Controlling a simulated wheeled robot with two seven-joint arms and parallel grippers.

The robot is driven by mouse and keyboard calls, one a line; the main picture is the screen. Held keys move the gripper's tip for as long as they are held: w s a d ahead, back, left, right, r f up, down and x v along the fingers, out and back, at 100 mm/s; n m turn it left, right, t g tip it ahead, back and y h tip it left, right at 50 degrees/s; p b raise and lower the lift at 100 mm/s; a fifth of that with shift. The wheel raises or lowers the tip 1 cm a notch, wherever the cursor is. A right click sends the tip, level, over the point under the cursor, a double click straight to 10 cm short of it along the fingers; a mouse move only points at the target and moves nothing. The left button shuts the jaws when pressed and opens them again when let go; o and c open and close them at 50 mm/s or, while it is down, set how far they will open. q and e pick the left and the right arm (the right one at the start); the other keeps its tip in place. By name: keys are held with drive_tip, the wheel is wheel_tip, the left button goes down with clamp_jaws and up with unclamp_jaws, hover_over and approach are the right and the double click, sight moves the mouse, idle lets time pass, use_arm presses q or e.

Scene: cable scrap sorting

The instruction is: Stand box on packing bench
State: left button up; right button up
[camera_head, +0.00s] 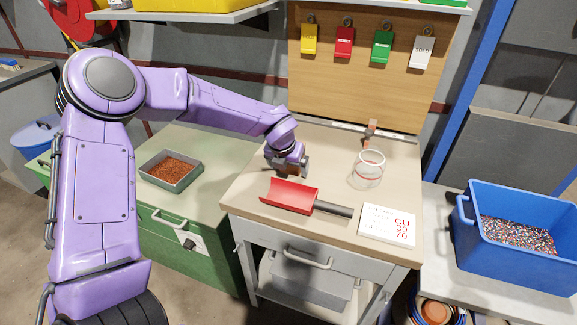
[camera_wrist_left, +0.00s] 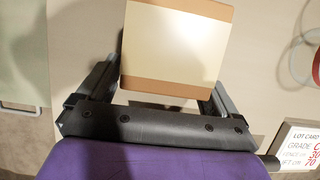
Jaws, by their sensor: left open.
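My left gripper (camera_head: 291,167) is low over the bench top, in the middle of the head view. In the left wrist view its jaws (camera_wrist_left: 163,84) are open, with a finger on each side of the box. The box (camera_wrist_left: 178,48) has a cream face with brown bands at its two ends. Its near end lies between the fingers; I cannot tell whether they touch it. In the head view the gripper hides most of the box. The packing bench (camera_head: 250,190) has a beige top. My right gripper is not in view.
A red scoop (camera_head: 288,196) lies in front of the gripper, with a lot card (camera_head: 388,225) to its right. A clear glass jar (camera_head: 368,170) stands right of the gripper. A tray of copper granules (camera_head: 171,187) and a blue bin (camera_head: 515,260) flank the bench.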

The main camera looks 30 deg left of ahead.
use_arm(q)
drive_tip(key=v, duration=1.2)
drive_tip(key=shift+p, duration=0.45)
drive_tip(key=shift+s+f, duration=0.1)
drive_tip(key=shift+f, duration=0.1)
